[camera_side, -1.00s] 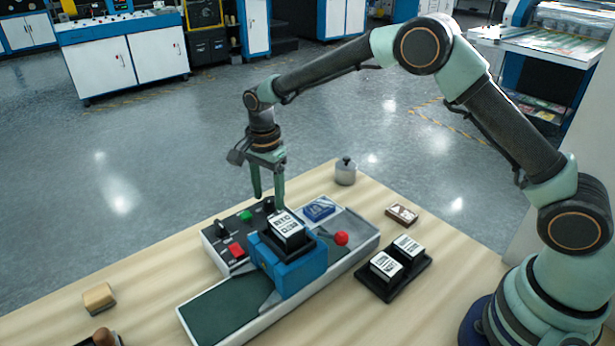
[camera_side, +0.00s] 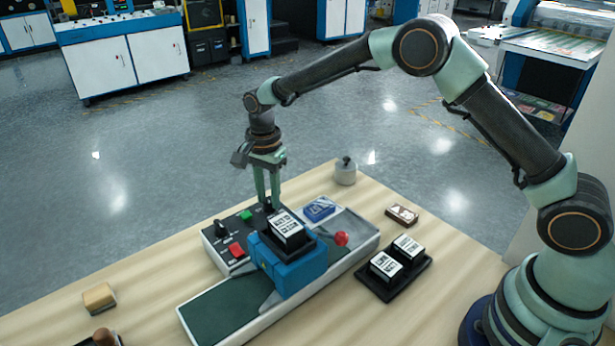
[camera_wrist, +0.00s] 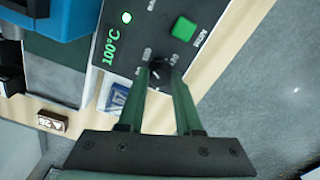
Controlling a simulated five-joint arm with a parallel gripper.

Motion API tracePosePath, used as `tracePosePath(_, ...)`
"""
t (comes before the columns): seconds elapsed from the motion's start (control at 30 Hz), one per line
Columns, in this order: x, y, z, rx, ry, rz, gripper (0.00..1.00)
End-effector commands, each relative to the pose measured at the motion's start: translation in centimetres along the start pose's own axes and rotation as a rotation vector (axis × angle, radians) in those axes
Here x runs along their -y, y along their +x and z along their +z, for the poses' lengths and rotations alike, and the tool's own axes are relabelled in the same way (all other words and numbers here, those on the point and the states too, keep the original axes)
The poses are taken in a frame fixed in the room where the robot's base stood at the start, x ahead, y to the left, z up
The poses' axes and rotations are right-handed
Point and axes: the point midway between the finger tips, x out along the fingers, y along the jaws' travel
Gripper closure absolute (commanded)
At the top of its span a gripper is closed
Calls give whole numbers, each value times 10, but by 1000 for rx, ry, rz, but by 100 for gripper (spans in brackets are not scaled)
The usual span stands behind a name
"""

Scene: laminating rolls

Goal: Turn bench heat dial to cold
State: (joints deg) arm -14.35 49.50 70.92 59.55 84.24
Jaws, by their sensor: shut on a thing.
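The black heat dial (camera_wrist: 160,72) sits on the dark control panel (camera_wrist: 125,62) of the laminating bench, with small labels around it too blurred to read. A green 100°C readout (camera_wrist: 110,47) glows beside it. My gripper (camera_wrist: 162,82) is shut on the dial, one green finger on either side. In the side view, my gripper (camera_side: 268,204) reaches straight down to the far right end of the panel. The fingers largely hide the dial there.
The panel also has a green button (camera_side: 246,215), a red switch (camera_side: 237,250) and another black knob (camera_side: 221,229). The blue laminator housing (camera_side: 290,272) stands close in front. A blue box (camera_side: 320,208) and a lidded grey pot (camera_side: 345,171) are to the right.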

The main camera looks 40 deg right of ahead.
Motion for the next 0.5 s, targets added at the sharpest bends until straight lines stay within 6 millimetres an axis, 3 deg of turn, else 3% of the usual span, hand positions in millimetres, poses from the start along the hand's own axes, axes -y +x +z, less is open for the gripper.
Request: tracePosePath(0.5,0,-1,0,1,-446,2,100)
